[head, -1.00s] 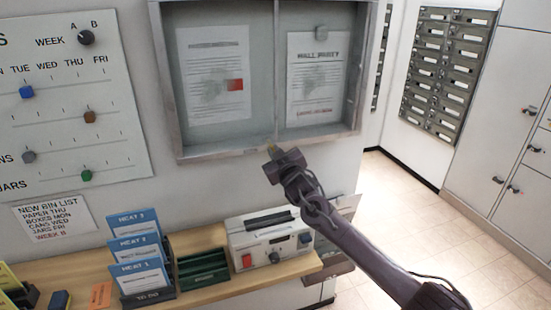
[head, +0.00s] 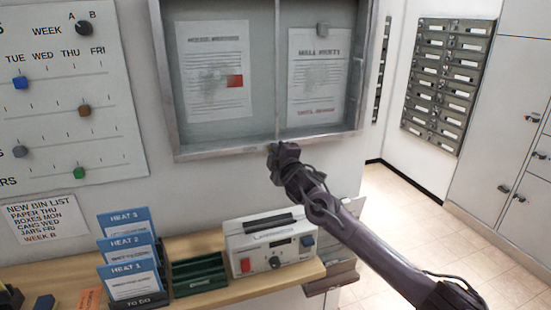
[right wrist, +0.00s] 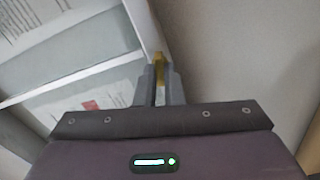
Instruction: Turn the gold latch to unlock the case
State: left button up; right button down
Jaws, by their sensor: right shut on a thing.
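The wall case (head: 215,152) has a grey frame and glass doors, with two printed sheets inside. My right gripper (head: 275,148) is at the middle of its bottom frame edge. In the right wrist view, the gold latch (right wrist: 159,68) sits between the tips of my right gripper (right wrist: 160,80), which is shut on it. In the head view the latch is hidden behind the gripper. The case doors look closed. My left gripper is not in view.
Below the case, a wooden shelf (head: 215,283) holds a white device (head: 275,243) with a handle, a green tray (head: 200,274) and blue cards (head: 130,280). A board with sliders (head: 60,120) hangs at left. Open floor lies at right.

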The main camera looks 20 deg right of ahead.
jog(key=shift+f+n+b, duration=0.2)
jog(key=shift+n+b, duration=0.55)
jog(key=shift+n, duration=0.55)
jog(key=c, duration=1.5)
grip_release()
jog(key=shift+r, duration=0.1)
jog(key=shift+c, duration=0.2)
jog(key=s+b, duration=0.2)
jog(key=s, duration=0.5)
jog(key=shift+s+b, duration=0.35)
jog(key=shift+s, duration=0.05)
jog(key=shift+d, duration=0.1)
